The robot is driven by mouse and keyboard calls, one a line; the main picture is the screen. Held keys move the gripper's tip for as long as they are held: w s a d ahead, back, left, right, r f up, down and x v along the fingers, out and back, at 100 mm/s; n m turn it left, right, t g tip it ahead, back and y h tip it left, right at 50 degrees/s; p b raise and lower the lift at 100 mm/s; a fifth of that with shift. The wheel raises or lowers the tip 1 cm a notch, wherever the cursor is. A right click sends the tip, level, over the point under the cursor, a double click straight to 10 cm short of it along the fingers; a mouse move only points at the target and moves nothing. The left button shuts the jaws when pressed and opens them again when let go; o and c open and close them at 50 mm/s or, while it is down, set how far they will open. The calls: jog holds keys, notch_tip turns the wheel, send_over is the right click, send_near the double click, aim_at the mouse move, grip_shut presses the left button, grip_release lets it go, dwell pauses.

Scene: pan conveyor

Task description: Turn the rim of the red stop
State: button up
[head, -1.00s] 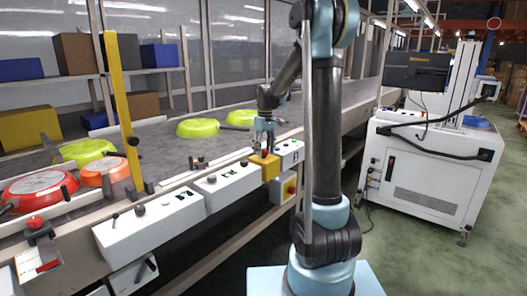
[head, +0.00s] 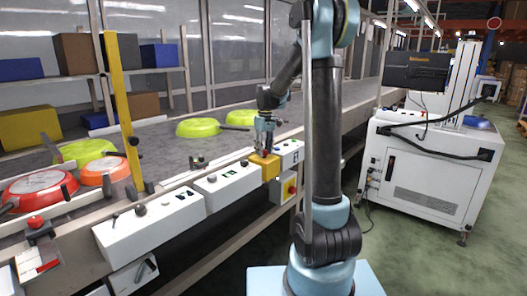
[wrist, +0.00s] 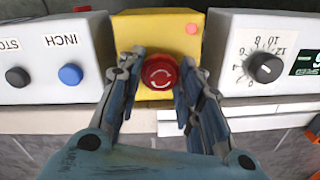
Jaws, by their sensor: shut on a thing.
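The red stop (wrist: 160,73) is a round red button with white arrows on its face, mounted on a yellow box (wrist: 155,28). The yellow box also shows in the head view (head: 269,170), below my gripper. My gripper (wrist: 162,80) points down at the box in the wrist view, with one finger on each side of the red stop. It is shut on the rim of the red stop. In the head view my gripper (head: 264,148) hides most of the red stop.
Left of the stop in the wrist view is a white box with a blue INCH button (wrist: 70,75) and a dark STOP button (wrist: 18,77). Right of it is a black dial knob (wrist: 265,68). A small red lamp (wrist: 191,28) sits on the yellow box. Pans, including a green one (head: 198,127), lie on the conveyor.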

jog(key=m, duration=0.5)
jog(key=shift+m, duration=1.8)
jog(key=o, duration=1.1)
jog(key=r, duration=1.2)
jog(key=shift+d, duration=0.25)
